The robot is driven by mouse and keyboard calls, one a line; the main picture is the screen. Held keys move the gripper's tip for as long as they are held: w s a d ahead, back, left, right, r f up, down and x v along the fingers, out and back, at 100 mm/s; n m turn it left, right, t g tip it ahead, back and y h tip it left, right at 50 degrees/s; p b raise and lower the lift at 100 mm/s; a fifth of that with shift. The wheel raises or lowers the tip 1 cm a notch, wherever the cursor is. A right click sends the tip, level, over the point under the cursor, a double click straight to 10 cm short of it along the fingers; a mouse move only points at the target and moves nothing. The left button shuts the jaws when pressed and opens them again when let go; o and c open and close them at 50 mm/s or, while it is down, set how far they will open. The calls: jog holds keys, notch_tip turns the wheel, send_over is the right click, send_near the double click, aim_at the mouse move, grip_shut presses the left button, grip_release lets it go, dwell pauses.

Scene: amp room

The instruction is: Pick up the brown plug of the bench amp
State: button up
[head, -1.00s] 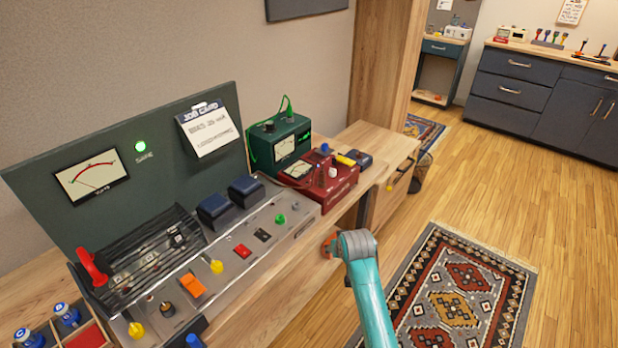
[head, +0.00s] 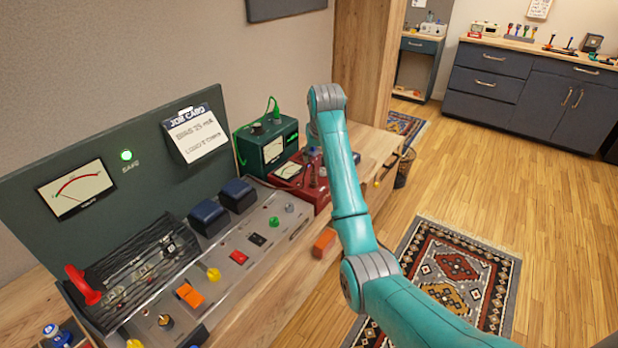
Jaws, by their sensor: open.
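The bench amp (head: 222,252) is a long grey sloping control panel with a tall dark green back on the wooden bench. A small dark knob with a brownish base (head: 165,321) stands near its lower front edge. I cannot tell for sure whether this is the brown plug. Yellow plugs stand on the panel, one in the middle (head: 213,274) and one at the near edge (head: 135,343). My teal arm rises at the right and reaches up across the bench's right part. My gripper is not visible; the arm's far end is hidden behind its own links.
A green meter box (head: 266,145) and a red unit (head: 315,192), partly hidden by my arm, stand at the bench's far end. An orange block (head: 323,242) shows at the bench front. A patterned rug (head: 455,270) lies on open wooden floor at right.

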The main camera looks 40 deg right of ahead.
aim_at(314, 170)
jog(key=x, duration=1)
jog(key=shift+w+f, duration=0.1)
jog(key=shift+w, duration=0.1)
jog(key=shift+c, duration=0.2)
grip_shut()
